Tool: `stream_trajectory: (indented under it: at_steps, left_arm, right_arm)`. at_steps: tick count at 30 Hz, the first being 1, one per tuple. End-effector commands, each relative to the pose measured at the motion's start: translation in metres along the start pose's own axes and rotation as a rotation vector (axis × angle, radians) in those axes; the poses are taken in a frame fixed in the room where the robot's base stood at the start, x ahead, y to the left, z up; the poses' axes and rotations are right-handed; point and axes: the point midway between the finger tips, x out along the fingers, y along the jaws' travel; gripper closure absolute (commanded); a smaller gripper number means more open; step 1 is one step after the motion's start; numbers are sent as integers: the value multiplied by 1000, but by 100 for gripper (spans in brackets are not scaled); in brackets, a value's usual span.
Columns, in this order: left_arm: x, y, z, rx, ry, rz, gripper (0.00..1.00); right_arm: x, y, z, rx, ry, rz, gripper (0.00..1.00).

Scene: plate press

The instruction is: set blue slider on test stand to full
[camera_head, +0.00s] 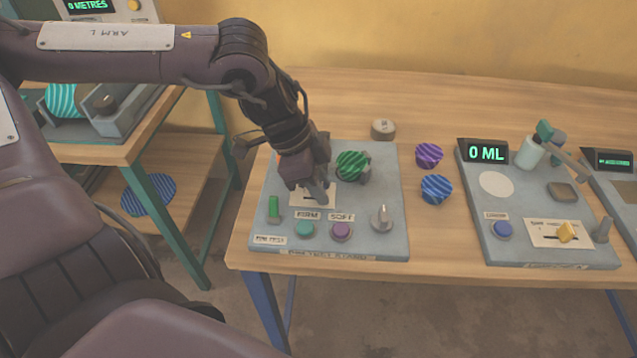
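The test stand (392,170) is a grey panel near the table's left end. It carries a cream slider plate (328,201) with a short dark slot. No blue slider knob shows; my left gripper covers part of the plate. My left gripper (318,194) points down with its fingertips at the plate, close to the slot. Whether it is open, shut or holding the knob cannot be told. My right gripper is out of view.
Near my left gripper are a green striped ball (352,165), an upright green piece (273,209), a green button (305,229), a purple button (341,231) and a grey knob (382,218). Right stands a panel with a yellow slider (567,232). Loose purple (429,155) and blue (436,189) striped pieces lie between.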

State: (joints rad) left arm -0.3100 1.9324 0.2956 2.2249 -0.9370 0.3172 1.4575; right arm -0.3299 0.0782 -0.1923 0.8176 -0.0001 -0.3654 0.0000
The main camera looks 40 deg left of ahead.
Motion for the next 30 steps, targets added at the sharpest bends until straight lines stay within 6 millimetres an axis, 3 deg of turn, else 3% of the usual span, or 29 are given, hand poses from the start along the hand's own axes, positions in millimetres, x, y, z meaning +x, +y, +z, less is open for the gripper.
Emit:
stream_trajectory:
  at_steps: [4, 7, 8, 12, 23, 30]
  left_arm:
    - [0, 0, -4, 5, 16, 0, 100]
    - [0, 1, -5, 6, 17, 0, 100]
    - [0, 0, -5, 5, 17, 0, 74]
    - [0, 0, -4, 4, 14, -1, 56]
    - [-4, 0, -3, 3, 11, -2, 55]
    - [-33, -1, -5, 6, 16, -5, 55]
  right_arm:
    - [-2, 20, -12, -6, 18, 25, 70]
    - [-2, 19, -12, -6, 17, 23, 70]
    - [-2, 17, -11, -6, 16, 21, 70]
    - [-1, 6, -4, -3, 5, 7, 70]
    - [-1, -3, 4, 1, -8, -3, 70]
    - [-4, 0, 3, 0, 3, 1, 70]
